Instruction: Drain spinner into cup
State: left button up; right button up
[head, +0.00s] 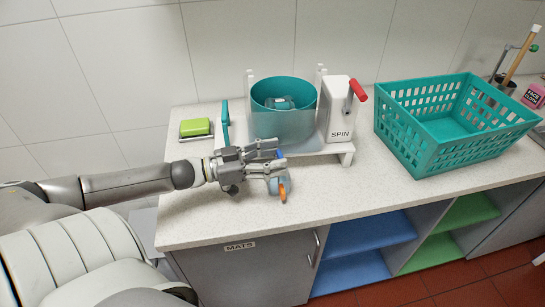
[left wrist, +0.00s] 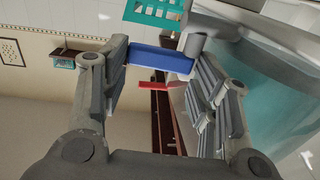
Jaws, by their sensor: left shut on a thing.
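The spinner is a teal drum (head: 284,117) on a white stand, with dark blue-grey things inside. A white box marked SPIN (head: 340,112) with a red-handled crank stands beside it. My left gripper (head: 270,162) is low in front of the drum, shut on a small blue lever (head: 281,153). In the left wrist view the blue lever (left wrist: 162,60) spans between the two fingers, and the drum's wall (left wrist: 280,95) is at the right. A light-blue cup with an orange part (head: 276,187) is below the fingers, partly hidden by them. My right gripper is not in view.
A teal basket (head: 440,150) stands on the counter at the right. A green brush or sponge (head: 196,128) lies left of the spinner, near a teal upright handle (head: 225,122). The counter's front edge is close below the cup. Bare counter lies between spinner and basket.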

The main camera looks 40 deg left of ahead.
pick_arm(q)
jog(key=o, duration=1)
jog(key=shift+f, duration=0.1)
jog(key=shift+c, duration=0.2)
jog(key=shift+d+n+t+y, duration=0.1)
jog(key=shift+n+t+y, duration=0.2)
jog(key=shift+y, duration=0.1)
